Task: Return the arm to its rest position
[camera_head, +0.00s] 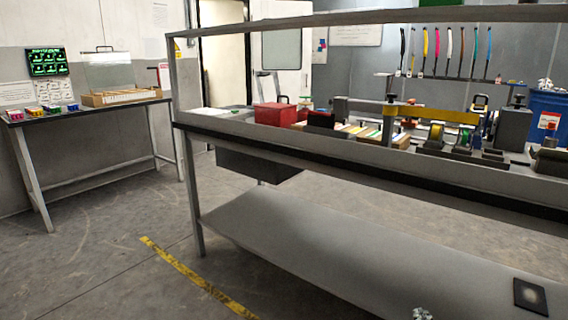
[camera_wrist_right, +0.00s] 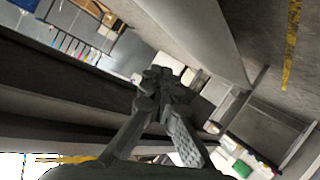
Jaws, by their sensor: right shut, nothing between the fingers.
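My right gripper (camera_wrist_right: 165,84) shows in the right wrist view, dark grey, with its fingers closed together and nothing between them. In the head view only a small part of it (camera_head: 422,314) shows at the bottom edge, in front of the workbench's lower shelf. The rest of the right arm is out of the head view. My left gripper is in neither view.
A long workbench (camera_head: 300,150) with an upper rail and a lower shelf (camera_head: 300,240) fills the right. A red box (camera_head: 275,115) and several tools stand on it. A side table (camera_head: 90,112) stands at left. Floor with yellow tape (camera_head: 195,277) is open at lower left.

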